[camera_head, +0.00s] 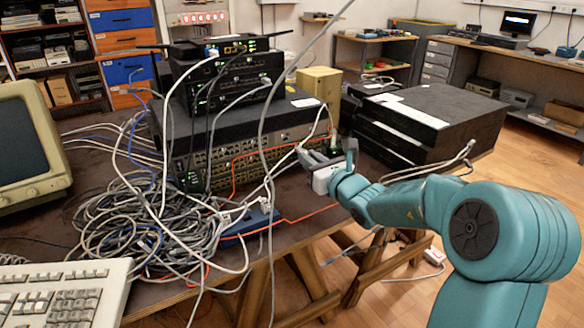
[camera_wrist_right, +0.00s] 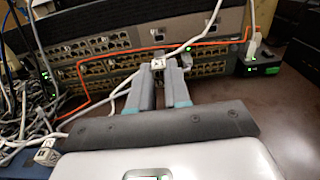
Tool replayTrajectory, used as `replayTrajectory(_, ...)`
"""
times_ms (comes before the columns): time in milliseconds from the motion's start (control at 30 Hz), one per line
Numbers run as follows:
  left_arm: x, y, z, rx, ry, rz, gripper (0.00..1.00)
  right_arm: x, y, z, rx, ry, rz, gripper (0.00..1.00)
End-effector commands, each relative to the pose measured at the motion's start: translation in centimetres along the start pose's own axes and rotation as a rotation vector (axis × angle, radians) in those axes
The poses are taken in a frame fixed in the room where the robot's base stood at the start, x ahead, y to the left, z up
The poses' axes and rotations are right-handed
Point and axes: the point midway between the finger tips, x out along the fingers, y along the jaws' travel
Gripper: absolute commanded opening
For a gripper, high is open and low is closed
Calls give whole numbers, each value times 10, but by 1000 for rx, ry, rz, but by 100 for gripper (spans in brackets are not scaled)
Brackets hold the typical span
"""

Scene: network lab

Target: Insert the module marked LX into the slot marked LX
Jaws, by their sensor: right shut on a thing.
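My right gripper (camera_head: 312,157) is in front of the large rack switch (camera_head: 225,140), near its right end. In the wrist view the fingers of my right gripper (camera_wrist_right: 159,80) point at the port rows and are shut on a small pale module (camera_wrist_right: 158,64) with a dark mark on its end. The mark is too small to read. The module appears to be in front of the ports of the switch (camera_wrist_right: 105,70); I cannot tell whether it touches them. No slot marked LX can be made out. My left gripper is not in view.
Tangled grey cables (camera_head: 130,215) fill the table's left part. An orange cable (camera_wrist_right: 120,62) and a white cable (camera_wrist_right: 205,35) cross the switch front. A small black box (camera_wrist_right: 258,68) with a green light is at right. Stacked dark units (camera_head: 430,115) stand right. Bare tabletop shows below the switch.

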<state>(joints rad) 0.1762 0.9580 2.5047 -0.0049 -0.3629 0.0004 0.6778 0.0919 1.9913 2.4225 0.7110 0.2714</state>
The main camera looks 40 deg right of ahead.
Motion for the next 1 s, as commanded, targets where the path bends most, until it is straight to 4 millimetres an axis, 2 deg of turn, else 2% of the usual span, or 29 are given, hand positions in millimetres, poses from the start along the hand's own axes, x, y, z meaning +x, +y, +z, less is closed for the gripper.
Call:
replayTrajectory(167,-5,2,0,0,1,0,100,6,0,3,0,-28,0,0)
replayTrajectory(600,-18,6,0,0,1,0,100,42,0,4,1,-26,2,0)
replayTrajectory(1000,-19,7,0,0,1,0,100,48,0,3,1,-26,1,0)
